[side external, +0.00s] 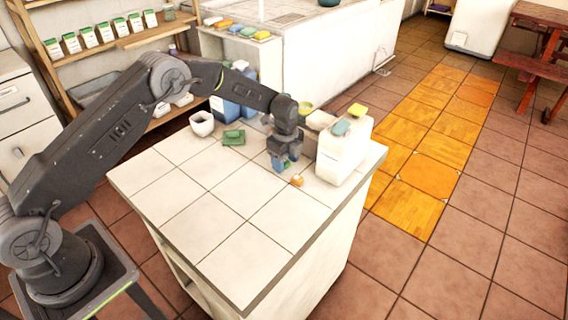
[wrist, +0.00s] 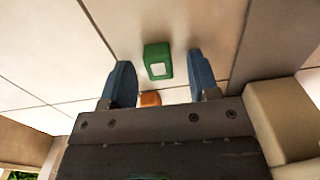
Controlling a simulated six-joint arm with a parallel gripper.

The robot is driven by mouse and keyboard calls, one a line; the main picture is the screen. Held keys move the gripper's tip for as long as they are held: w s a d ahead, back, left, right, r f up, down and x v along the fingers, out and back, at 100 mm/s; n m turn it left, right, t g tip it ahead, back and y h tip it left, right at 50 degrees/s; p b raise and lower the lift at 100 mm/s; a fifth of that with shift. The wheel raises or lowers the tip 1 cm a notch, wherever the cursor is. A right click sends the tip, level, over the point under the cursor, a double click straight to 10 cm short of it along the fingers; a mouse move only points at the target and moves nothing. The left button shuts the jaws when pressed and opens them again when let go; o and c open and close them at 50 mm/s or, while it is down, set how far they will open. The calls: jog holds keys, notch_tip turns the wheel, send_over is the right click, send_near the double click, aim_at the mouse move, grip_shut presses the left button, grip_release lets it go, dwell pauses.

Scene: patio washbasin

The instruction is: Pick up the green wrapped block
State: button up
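The green wrapped block (wrist: 157,62), with a white patch on its face, shows in the wrist view on the pale tiles. It lies between the lines of my two blue fingers, with a gap on each side. My gripper (wrist: 160,60) is open and points down at the counter. In the side view my gripper (side external: 281,163) is low over the tiled counter, beside a white box. There the block is mostly hidden by the fingers; only a bit of green shows. I cannot tell the height of the fingertips over the tiles.
A small orange item (side external: 297,181) lies near the fingers. The white box (side external: 343,152) stands close on the right, with small packs on top. A flat green piece (side external: 234,137) and a white cup (side external: 202,123) are at the back left. The counter's front (side external: 215,235) is clear.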

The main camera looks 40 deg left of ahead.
jog(key=c, duration=1)
jog(key=shift+r, duration=0.1)
